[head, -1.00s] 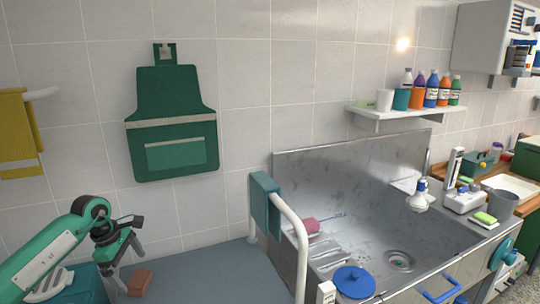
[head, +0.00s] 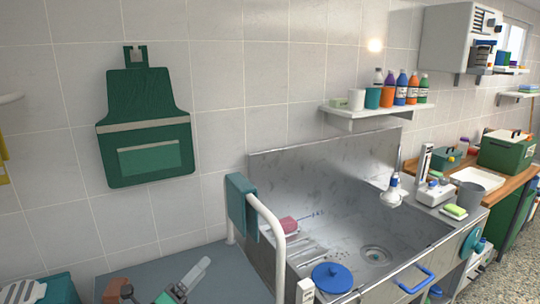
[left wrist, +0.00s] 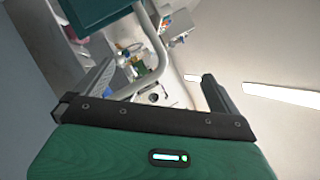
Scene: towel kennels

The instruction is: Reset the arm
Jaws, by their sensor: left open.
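My left gripper (head: 178,288) is low in the head view, partly cut off by the bottom edge, over the grey-blue surface. In the left wrist view its green body fills the bottom, and its two fingers (left wrist: 155,85) stand apart with nothing held between them. My right gripper is in neither view. A reddish-brown block (head: 115,288) is at the bottom left, close to my left gripper and partly covered.
A teal towel (head: 239,210) hangs on a white rail (head: 272,222) right of my left gripper. Beyond it is a steel sink (head: 330,170) with a blue round lid (head: 332,277). A green apron (head: 150,140) hangs on the tiled wall. The surface (head: 190,255) before the wall is mostly clear.

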